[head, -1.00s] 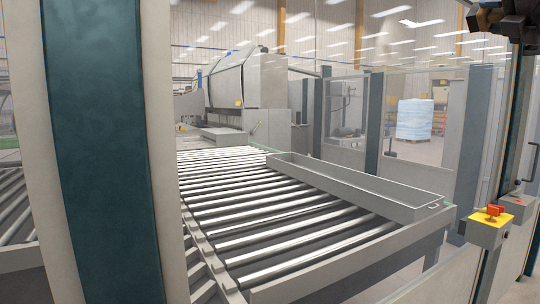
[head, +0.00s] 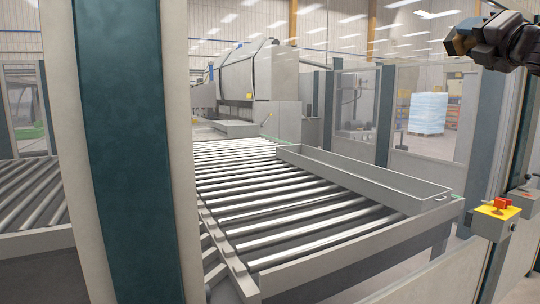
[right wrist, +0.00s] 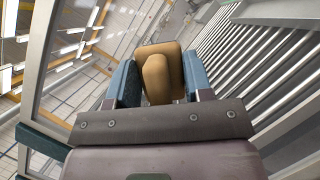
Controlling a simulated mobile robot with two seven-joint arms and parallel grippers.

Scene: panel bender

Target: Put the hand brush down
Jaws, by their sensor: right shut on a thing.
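The hand brush (right wrist: 158,55) shows in the right wrist view as a tan, wood-coloured block with a rounded part towards me. My right gripper (right wrist: 160,84) is shut on it, with one blue-grey finger on each side. Its bristles cannot be made out. In the head view my right gripper (head: 480,42) is at the top right, held up in the air in front of the fence, with a small tan piece at its left end. My left gripper is not in view.
A roller conveyor (head: 290,215) fills the middle, with a long, shallow grey tray (head: 360,178) along its far right side. A teal and cream post (head: 125,150) stands close at left. A yellow switch box (head: 495,218) with a red knob is at right. Fence panels (head: 425,115) stand behind.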

